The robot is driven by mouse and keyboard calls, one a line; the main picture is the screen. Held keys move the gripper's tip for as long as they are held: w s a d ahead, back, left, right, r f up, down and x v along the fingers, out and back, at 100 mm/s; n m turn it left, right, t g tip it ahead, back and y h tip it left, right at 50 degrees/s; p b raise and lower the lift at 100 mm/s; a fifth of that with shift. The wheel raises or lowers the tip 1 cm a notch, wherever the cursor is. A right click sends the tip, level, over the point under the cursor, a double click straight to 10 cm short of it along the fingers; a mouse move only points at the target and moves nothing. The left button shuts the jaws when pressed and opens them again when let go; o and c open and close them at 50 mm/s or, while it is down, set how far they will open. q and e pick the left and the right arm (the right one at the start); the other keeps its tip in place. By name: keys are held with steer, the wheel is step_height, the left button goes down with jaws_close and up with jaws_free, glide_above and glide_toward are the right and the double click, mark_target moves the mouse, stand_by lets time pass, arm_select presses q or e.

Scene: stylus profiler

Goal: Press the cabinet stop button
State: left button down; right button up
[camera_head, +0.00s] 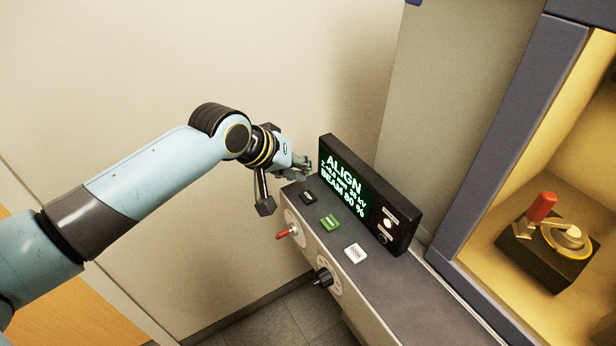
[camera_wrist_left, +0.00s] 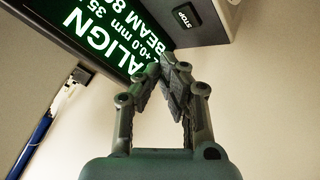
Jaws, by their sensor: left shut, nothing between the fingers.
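The stop button is a small black key on the sloped control panel (camera_head: 395,290). It is the leftmost key (camera_head: 308,197) in the head view, and its STOP label is readable in the wrist view (camera_wrist_left: 187,16) at the top. My left gripper (camera_head: 306,168) is at the panel's left end, just past the stop button and beside the display. Its fingers (camera_wrist_left: 174,62) are shut and empty in the wrist view, with the tips apart from the STOP label in the picture. The exact gap is unclear. My right gripper is not in view.
A green key (camera_head: 330,222) and a white key (camera_head: 355,253) sit farther along. A red toggle (camera_head: 287,233) and black knob (camera_head: 323,278) project from the front. A lit chamber (camera_head: 570,130) is at right.

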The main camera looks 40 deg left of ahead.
arm_select(q)
steer(key=shift+n+t, duration=0.4)
steer(key=r, duration=0.1)
steer(key=w+r, duration=0.2)
steer(key=shift+w+a+r, duration=0.1)
steer(key=shift+w+a, duration=0.15)
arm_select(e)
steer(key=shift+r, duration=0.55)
arm_select(q)
steer(key=b, duration=0.8)
glide_above(306, 194)
step_height(306, 194, down, 7)
steer(key=shift+s+f, duration=0.1)
steer(key=shift+f, duration=0.8)
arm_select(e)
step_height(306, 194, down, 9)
arm_select(q)
steer(key=shift+f, duration=0.2)
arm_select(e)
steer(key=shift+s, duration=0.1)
arm_select(q)
steer(key=shift+f, duration=0.2)
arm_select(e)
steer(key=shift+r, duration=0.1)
